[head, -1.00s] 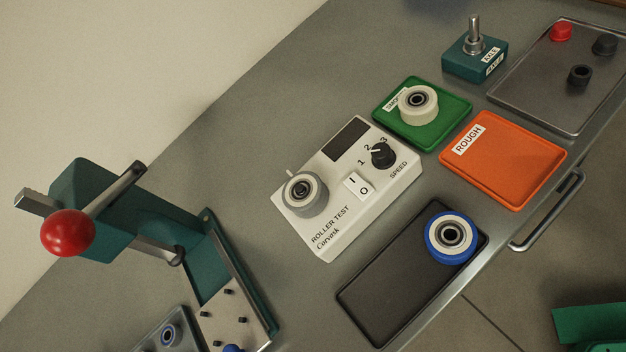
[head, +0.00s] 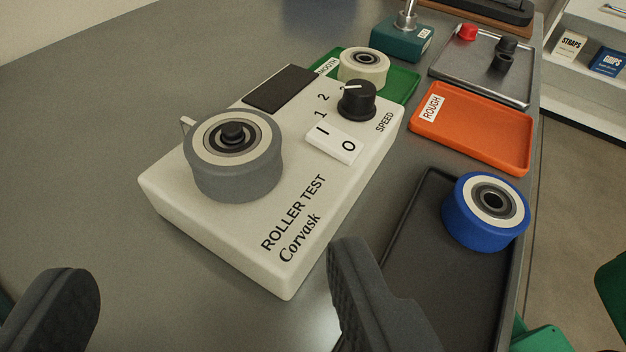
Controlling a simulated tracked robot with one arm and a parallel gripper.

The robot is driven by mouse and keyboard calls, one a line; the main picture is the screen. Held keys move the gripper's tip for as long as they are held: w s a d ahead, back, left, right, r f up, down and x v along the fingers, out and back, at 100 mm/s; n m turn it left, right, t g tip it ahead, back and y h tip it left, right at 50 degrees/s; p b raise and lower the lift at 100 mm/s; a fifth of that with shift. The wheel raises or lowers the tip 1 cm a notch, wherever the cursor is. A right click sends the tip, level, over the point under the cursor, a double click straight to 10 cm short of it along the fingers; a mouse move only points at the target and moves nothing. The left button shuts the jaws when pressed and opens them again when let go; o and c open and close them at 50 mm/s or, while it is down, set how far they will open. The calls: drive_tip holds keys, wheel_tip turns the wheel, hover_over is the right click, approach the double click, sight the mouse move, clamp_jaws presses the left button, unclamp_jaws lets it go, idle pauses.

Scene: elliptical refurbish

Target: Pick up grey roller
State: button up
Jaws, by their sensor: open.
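The grey roller (head: 234,179) sits on the left end of the white roller test box (head: 330,215), with a dark hub at its centre. It appears mounted on the box's top, next to a small metal lever. My gripper (head: 215,300) is open and empty. Its two dark fingers show at the bottom of the head view, one at the lower left and one at the lower middle. The fingers are nearer the camera than the roller and apart from it; the roller lies beyond the gap between them.
A dark tray (head: 415,290) holds a blue roller (head: 485,211) at right. Behind are an orange ROUGH tray (head: 470,130), a green tray (head: 405,83) with a cream roller (head: 364,67), a teal axle block (head: 402,42) and a metal tray (head: 460,72). The bench left of the box is clear.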

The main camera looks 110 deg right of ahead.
sight(231, 155)
drive_tip(key=shift+b+x, duration=1.25)
drive_tip(key=shift+x, duration=5.6)
drive_tip(key=shift+a+f, duration=0.1)
drive_tip(key=shift+f, duration=0.1)
drive_tip(key=c, duration=0.9)
drive_tip(key=shift+r, duration=0.15)
